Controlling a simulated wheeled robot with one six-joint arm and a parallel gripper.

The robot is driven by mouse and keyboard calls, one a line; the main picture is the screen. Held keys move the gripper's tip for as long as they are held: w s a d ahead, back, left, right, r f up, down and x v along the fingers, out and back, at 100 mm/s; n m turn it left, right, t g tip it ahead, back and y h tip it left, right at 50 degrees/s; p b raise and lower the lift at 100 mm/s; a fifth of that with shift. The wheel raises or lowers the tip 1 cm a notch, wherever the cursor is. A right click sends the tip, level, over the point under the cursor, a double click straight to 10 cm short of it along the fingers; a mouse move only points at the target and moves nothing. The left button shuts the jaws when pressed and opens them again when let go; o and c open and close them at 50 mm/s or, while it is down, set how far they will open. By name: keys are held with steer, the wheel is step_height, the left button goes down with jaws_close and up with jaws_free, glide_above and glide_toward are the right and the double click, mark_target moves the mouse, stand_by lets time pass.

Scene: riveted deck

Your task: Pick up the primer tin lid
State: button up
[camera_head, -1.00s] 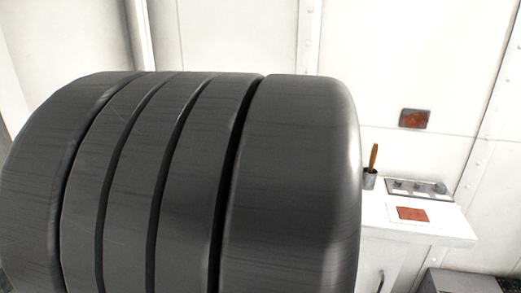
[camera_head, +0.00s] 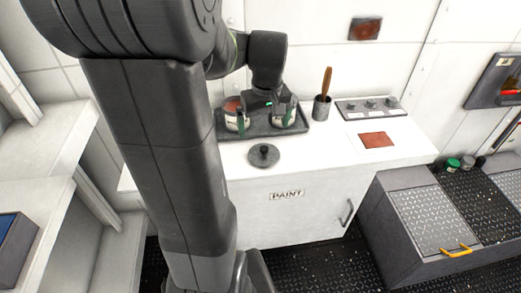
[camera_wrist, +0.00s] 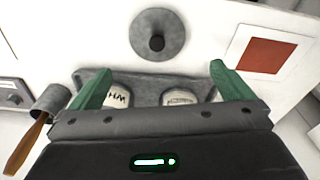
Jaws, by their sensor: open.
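A round grey lid with a dark knob (camera_head: 264,161), which I take for the primer tin lid, lies flat on the white counter in front of the tray. It also shows at the top of the wrist view (camera_wrist: 174,35). My gripper (camera_head: 264,124) is open, its green fingers (camera_wrist: 160,72) apart with nothing between them. It hangs over the tray, behind the lid and apart from it. Two labelled tins (camera_head: 232,122) are at the tray, partly hidden by my gripper. The left one shows red at its top.
The dark tray (camera_head: 262,132) sits at the back of the counter (camera_head: 215,165). A cup with a brush (camera_head: 321,108), a red square (camera_head: 377,140) and a knobbed panel (camera_head: 370,108) are to the right. The counter around the lid is clear.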

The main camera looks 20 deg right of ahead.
glide_above(264, 148)
steer(key=f, duration=0.4)
steer(key=shift+s+a+f, duration=0.1)
steer(key=shift+a+f, duration=0.15)
steer(key=shift+f, duration=0.1)
steer(key=shift+d+f, duration=0.15)
steer(key=shift+f, duration=1.3)
steer(key=shift+d+f, duration=0.1)
steer(key=shift+f, duration=1.35)
steer(key=c, duration=0.8)
